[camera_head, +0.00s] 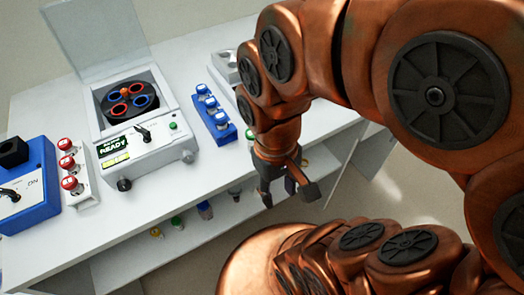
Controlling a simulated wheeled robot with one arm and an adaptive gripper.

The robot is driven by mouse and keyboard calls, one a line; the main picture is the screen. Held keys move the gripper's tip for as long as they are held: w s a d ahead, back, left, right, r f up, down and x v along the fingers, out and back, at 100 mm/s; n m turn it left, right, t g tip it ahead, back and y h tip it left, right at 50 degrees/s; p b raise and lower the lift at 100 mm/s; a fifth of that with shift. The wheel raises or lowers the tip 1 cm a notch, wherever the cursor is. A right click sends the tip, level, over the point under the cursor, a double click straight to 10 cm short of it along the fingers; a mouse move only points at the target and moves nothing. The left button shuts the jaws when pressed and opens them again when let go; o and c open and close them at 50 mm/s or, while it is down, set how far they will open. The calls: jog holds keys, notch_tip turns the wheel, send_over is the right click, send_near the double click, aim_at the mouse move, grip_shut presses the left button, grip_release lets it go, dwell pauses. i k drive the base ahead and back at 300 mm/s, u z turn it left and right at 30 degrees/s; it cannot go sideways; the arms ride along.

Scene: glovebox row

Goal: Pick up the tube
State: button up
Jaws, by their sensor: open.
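Blue-capped tubes (208,104) stand in a blue rack (226,136) on the white bench, right of the centrifuge. Red-capped tubes (67,162) stand in a white rack (86,198) to its left. I cannot tell which one is the task's tube. My gripper (288,194) points down with its fingers apart and nothing visible between them. In the picture it lies at the bench's front edge, to the right of and below the blue rack, apart from all the tubes.
An open-lidded centrifuge (152,150) with a READY display stands on the bench (100,240). A blue device (36,200) is at far left. A grey-white device (224,66) is partly behind my arm. Small capped containers (205,210) are on the lower shelf. Floor is clear at right.

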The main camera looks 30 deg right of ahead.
aim_at(250, 136)
jog(key=z, duration=2.3)
jog(key=k, duration=1.15)
jog(key=u, duration=1.85)
